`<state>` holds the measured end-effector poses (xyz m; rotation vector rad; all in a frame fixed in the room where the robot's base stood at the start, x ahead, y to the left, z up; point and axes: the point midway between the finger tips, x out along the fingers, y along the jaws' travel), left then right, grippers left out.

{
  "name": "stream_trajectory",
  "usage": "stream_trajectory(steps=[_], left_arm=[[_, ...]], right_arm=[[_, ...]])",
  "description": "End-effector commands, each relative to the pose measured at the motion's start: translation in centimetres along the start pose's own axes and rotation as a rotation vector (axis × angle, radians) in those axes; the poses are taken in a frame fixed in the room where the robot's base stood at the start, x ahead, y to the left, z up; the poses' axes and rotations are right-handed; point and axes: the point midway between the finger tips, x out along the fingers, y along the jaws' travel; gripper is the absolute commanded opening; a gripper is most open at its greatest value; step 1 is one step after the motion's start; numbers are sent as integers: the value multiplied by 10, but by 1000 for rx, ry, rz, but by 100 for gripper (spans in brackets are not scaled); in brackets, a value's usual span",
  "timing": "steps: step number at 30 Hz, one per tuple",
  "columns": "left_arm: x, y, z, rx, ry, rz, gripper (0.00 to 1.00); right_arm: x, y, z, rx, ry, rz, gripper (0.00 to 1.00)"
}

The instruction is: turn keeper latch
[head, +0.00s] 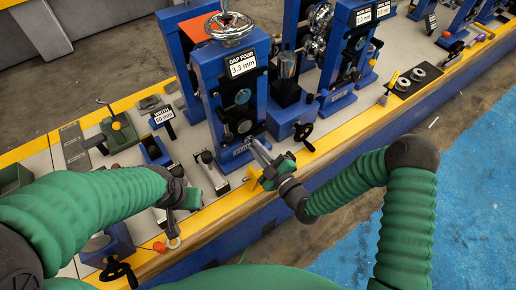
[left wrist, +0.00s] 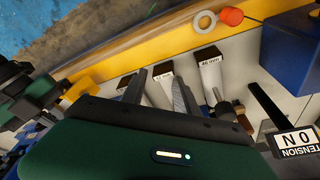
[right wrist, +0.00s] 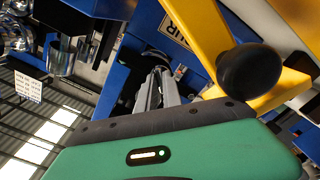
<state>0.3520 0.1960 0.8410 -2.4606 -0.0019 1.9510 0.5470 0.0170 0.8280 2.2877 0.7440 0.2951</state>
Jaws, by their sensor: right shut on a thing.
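The blue roll stand (head: 228,95) labelled GAP FOUR 3.3 mm stands upright at centre in the head view. My right gripper (head: 262,152) is at its lower front. In the right wrist view its fingers (right wrist: 157,90) are together on a small dark part at the stand, mostly hidden behind the fingertips. I cannot clearly make out the keeper latch's shape. A yellow arm (right wrist: 205,35) with a black knob (right wrist: 249,70) is beside the fingers, to the right. My left gripper (left wrist: 158,90) is open and empty, with its fingers apart above labelled bench pieces.
A labelled block (left wrist: 210,66) and others like it lie below my left gripper. The blue floor (head: 470,190) at right is clear.

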Motion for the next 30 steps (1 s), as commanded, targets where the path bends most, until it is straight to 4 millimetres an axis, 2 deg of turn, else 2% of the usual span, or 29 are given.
stream_trajectory(steps=[1, 6, 16, 30], left_arm=[[0, 0, 0, 0, 0, 0, 36], [0, 0, 0, 0, 0, 0, 36], [0, 0, 0, 0, 0, 0, 36], [0, 0, 0, 0, 0, 0, 36]], right_arm=[[0, 0, -1, 0, 3, 1, 11], [0, 0, -1, 0, 2, 1, 32], [-4, 0, 0, 0, 0, 1, 32], [-57, 0, 0, 0, -1, 0, 32]])
